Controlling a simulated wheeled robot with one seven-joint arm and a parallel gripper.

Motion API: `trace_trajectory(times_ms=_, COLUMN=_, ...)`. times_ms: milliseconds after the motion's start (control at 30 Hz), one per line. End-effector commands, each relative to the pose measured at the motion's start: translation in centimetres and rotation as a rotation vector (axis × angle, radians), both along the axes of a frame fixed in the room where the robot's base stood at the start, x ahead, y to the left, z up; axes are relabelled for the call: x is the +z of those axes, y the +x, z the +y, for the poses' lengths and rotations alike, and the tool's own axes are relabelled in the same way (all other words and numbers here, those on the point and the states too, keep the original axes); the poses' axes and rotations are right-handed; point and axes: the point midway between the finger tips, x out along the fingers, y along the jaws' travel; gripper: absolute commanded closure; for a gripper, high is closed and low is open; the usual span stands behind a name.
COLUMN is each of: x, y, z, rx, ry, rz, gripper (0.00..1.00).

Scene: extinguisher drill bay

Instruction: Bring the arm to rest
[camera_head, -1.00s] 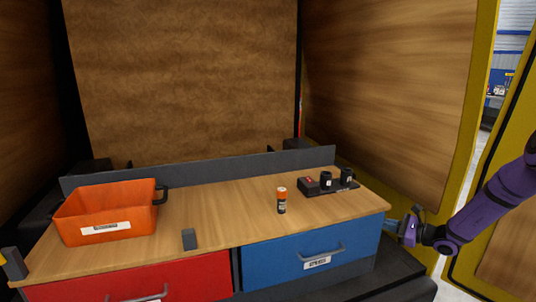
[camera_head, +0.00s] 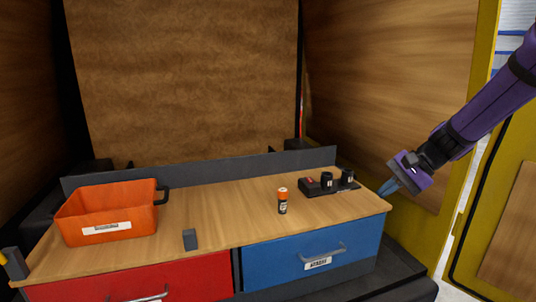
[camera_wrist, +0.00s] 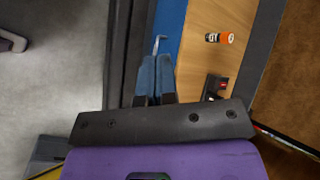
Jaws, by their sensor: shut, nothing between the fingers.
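My purple arm comes in from the right in the head view. My gripper (camera_head: 389,187) is shut and empty, in the air just off the right end of the wooden workbench (camera_head: 230,215). Its blue fingers point down and left, apart from the bench and the items on it. In the wrist view the fingers of my gripper (camera_wrist: 154,76) lie together, with the drawer handle (camera_wrist: 158,45) seen beyond their tips.
An orange bin (camera_head: 75,220) stands at the bench's left. A small orange-and-black cylinder (camera_head: 282,202) stands mid-right, and a black holder (camera_head: 328,187) is at the back right. Below are a red drawer (camera_head: 150,280) and a blue drawer (camera_head: 290,262). A wood-panelled wall (camera_head: 385,90) rises behind my gripper.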

Motion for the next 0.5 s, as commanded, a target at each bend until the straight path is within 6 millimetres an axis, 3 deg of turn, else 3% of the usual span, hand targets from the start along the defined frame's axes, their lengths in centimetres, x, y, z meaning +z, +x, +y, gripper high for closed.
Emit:
trace_trajectory(times_ms=100, x=2.2, y=-3.0, z=0.8, rx=0.072, ry=-0.102, rz=-0.051, gripper=1.00)
trace_trajectory(times_ms=500, x=7.2, y=-12.9, z=1.2, rx=0.275, ry=-0.431, rz=-0.226, gripper=1.00)
